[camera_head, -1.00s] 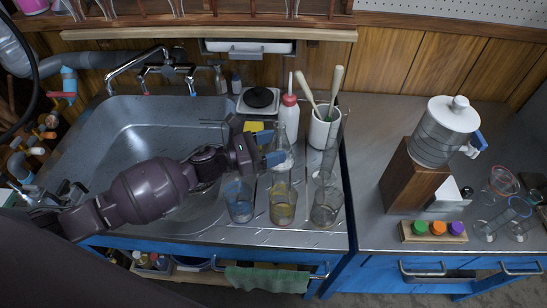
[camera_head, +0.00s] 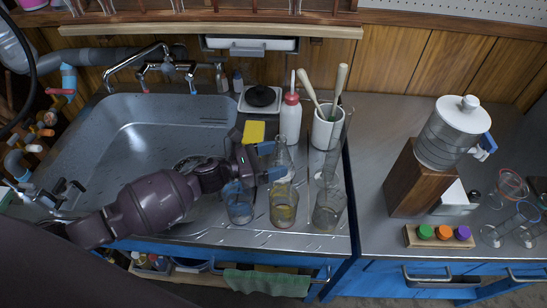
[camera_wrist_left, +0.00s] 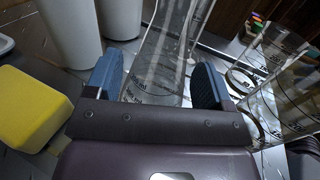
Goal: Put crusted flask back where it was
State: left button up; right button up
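A clear conical flask (camera_head: 284,165) stands on the steel drainboard right of the sink, behind the beakers. It also shows in the left wrist view (camera_wrist_left: 158,75), upright between and just beyond the fingers. Any crust on it is too faint to make out. My left gripper (camera_head: 271,161) is at the flask, reaching in from the left. Its two blue fingers are apart, one on each side of the glass, with what look like narrow gaps. In the wrist view the left gripper (camera_wrist_left: 160,88) looks open. My right gripper is not in view.
A blue-tinted beaker (camera_head: 239,205), a yellow-tinted beaker (camera_head: 283,210) and a clear beaker (camera_head: 327,212) line the front. A white wash bottle (camera_head: 290,122) and a brush pot (camera_head: 325,130) stand behind. A yellow sponge (camera_head: 254,131) lies left. A tall glass cylinder (camera_head: 333,150) stands close right.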

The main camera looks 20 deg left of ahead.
pick_arm(q)
jog(key=shift+r, duration=0.15)
jog(key=shift+a+r, duration=0.1)
jog(key=v, duration=1.1)
jog(key=shift+s, duration=0.1)
jog(key=shift+s+a, duration=0.3)
